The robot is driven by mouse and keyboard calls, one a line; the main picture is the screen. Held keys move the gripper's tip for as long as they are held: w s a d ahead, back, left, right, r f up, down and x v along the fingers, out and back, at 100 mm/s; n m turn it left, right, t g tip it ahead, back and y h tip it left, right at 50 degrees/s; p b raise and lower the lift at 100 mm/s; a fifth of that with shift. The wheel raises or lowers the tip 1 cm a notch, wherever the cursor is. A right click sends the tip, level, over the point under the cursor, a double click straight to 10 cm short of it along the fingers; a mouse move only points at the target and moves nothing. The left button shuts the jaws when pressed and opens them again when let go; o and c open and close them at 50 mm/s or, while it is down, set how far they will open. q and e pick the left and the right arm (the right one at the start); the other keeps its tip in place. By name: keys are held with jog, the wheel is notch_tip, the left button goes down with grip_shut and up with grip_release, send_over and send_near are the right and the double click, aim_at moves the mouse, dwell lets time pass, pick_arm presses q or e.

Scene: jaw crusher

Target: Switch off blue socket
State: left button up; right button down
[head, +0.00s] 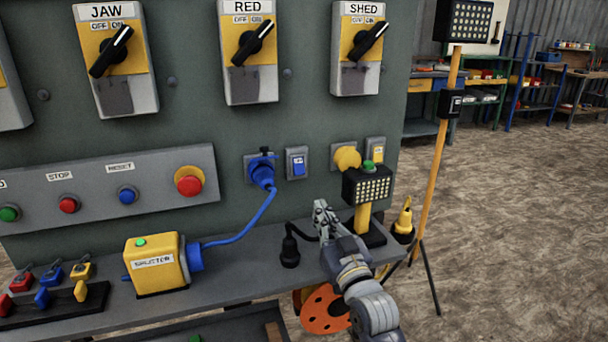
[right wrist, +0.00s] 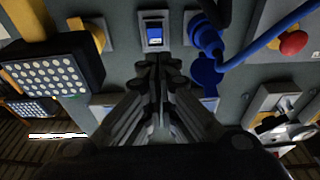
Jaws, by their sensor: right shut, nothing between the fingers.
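The blue socket (head: 262,168) is on the grey-green panel with a blue plug and cable in it. It also shows in the right wrist view (right wrist: 204,38). Beside it is a small grey switch box with a blue rocker switch (head: 297,163), which shows just beyond my fingertips in the right wrist view (right wrist: 155,32). My right gripper (head: 321,207) is shut and empty, below and to the right of the switch in the head view. In the right wrist view the closed fingers (right wrist: 159,62) point towards the switch, apparently apart from it. My left gripper is not in view.
A lamp (head: 367,186) on a yellow post stands close to my right gripper. A yellow socket (head: 346,158) is right of the blue switch. A yellow box (head: 155,264) sits on the shelf, joined to the blue plug by cable. A black plug (head: 289,250) stands nearby.

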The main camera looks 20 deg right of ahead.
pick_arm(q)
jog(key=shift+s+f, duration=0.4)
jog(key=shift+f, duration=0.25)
pick_arm(e)
jog(key=shift+w+d+r+t, duration=0.15)
jog(key=shift+r+t, duration=0.1)
jog(key=shift+r, duration=0.35)
jog(key=shift+w+d+r+t, duration=0.15)
jog(key=shift+r+t, duration=0.1)
jog(key=shift+r, duration=0.3)
send_near(298, 159)
notch_tip(298, 159, up, 4)
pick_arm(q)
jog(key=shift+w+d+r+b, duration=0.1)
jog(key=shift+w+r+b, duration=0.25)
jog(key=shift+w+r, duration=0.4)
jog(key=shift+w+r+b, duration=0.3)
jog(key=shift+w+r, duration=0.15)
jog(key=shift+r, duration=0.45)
pick_arm(e)
jog(key=shift+w+a+f, duration=0.1)
jog(key=shift+w+f, duration=0.3)
jog(key=shift+w, duration=0.3)
jog(key=shift+w+f, duration=0.45)
jog(key=shift+w, duration=0.25)
jog(key=shift+w+a+f, duration=0.1)
jog(key=shift+w+f, duration=0.3)
jog(key=shift+w, duration=0.3)
